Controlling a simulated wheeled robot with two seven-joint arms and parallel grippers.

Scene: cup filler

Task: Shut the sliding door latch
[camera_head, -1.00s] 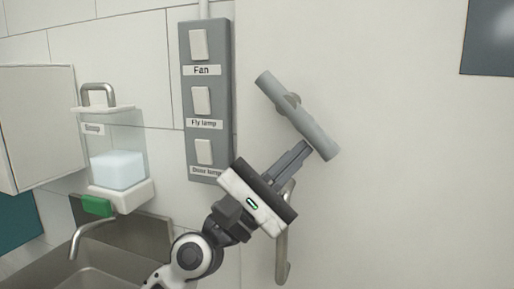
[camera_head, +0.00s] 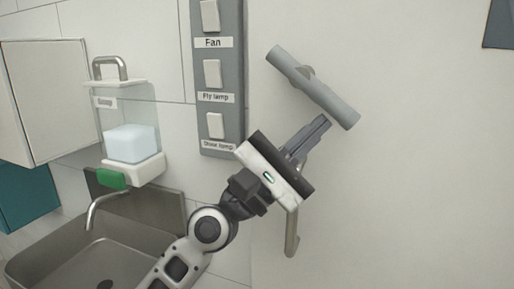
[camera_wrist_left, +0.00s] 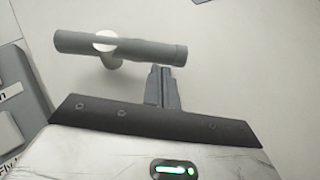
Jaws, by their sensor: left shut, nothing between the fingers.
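The latch (camera_head: 330,99) is a grey round bar on a short stub, standing off the pale door (camera_head: 420,170). In the head view it slopes from upper left down to lower right. It also shows in the left wrist view (camera_wrist_left: 135,47), nearly level. My left gripper (camera_head: 325,120) is shut and empty. Its fingertips are just below the bar, near its lower right end. In the left wrist view my fingertips (camera_wrist_left: 161,68) lie close under the bar's right part. I cannot tell whether they touch it. My right gripper is not in view.
A curved door handle (camera_head: 292,232) is partly hidden behind my left gripper. A grey switch panel (camera_head: 233,105) is on the wall to the left. A soap dispenser (camera_head: 130,142) hangs above a sink (camera_head: 50,262). The door right of the latch is clear.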

